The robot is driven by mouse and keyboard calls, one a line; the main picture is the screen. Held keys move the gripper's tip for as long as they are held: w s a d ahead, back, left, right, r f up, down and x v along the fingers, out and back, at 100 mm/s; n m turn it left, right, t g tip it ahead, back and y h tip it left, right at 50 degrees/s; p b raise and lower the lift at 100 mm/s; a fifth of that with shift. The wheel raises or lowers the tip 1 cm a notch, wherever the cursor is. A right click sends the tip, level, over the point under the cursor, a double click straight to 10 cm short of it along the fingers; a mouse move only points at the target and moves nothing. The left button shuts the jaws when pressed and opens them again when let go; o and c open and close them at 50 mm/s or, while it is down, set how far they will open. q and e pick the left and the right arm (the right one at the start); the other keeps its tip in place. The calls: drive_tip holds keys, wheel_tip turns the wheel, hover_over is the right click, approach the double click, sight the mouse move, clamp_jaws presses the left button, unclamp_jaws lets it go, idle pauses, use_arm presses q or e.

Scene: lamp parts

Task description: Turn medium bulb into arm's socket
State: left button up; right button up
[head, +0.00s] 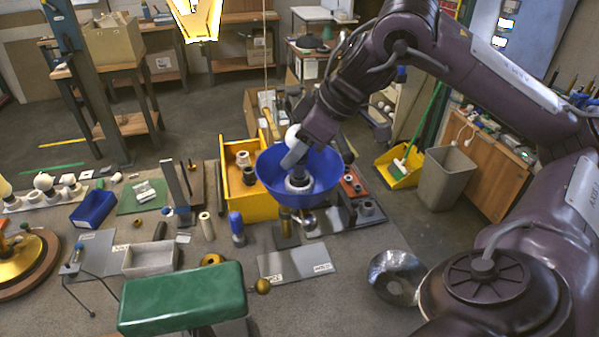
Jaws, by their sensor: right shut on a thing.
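My right gripper (295,160) reaches down into a blue bowl-shaped shade (328,172) near the middle of the head view. Below the fingertips, a pale ring-shaped socket part (298,185) sits at the bottom of the shade. I cannot tell whether the bulb touches the socket. A small metal joint and a dark post stand under the shade. My left gripper is not in view.
A yellow bin (238,205) stands just left of the shade. Several spare bulbs (43,181) stand in a row at far left.

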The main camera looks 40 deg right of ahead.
drive_tip(key=shift+f+b, duration=0.5)
drive_tip(key=shift+f, duration=0.25)
drive_tip(key=shift+f+b, duration=0.6)
drive_tip(key=shift+b, duration=0.05)
idle(1.1)
idle(0.6)
drive_tip(key=o, duration=0.3)
drive_tip(key=c, duration=0.3)
drive_tip(key=shift+s+f, duration=0.1)
drive_tip(key=shift+f, duration=0.1)
